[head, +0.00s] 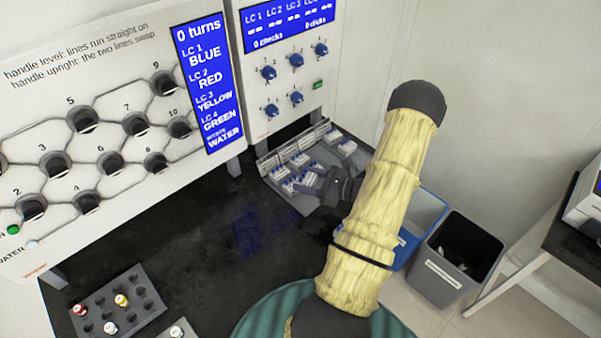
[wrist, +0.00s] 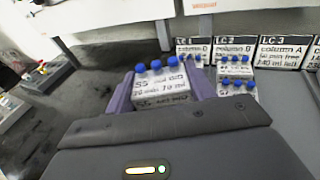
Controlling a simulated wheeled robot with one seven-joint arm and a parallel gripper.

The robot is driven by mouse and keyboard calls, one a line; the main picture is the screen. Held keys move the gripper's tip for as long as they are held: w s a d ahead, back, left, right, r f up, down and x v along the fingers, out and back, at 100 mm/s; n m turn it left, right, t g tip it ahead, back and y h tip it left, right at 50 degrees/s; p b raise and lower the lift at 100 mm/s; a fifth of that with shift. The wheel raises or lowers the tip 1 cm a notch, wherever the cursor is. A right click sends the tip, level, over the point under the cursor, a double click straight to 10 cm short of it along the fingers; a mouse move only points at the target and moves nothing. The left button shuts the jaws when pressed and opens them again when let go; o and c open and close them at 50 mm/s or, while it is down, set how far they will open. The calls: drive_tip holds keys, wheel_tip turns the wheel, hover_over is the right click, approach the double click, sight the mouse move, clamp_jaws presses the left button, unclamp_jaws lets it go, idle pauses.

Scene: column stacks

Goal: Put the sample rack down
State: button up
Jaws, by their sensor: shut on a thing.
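My gripper (head: 334,187) reaches over the grey tray (head: 303,207) by the panel. In the wrist view its two purple fingers (wrist: 160,92) are shut on the sides of a white sample rack (wrist: 162,84). The rack has a row of blue caps and a label that seems to read S5. It looks roughly upright. The fingers and the gripper body hide its lower part, so I cannot tell whether it touches the tray. In the head view I cannot tell it apart from the racks around it.
Other white blue-capped racks (head: 299,159) stand in the tray, before signs such as LC 3 column A (wrist: 283,52). A valve panel (head: 110,120) stands at left, and a grey vial block (head: 117,305) at front left. Blue and grey bins (head: 455,263) are at right. The dark bench middle is clear.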

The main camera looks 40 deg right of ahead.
idle(0.4)
drive_tip(key=shift+f+b, duration=2.3)
drive_tip(key=shift+f, duration=1.05)
drive_tip(key=shift+f, duration=0.3)
drive_tip(key=shift+s+f+b, duration=0.15)
drive_tip(key=shift+f+b, duration=0.2)
drive_tip(key=shift+b, duration=0.15)
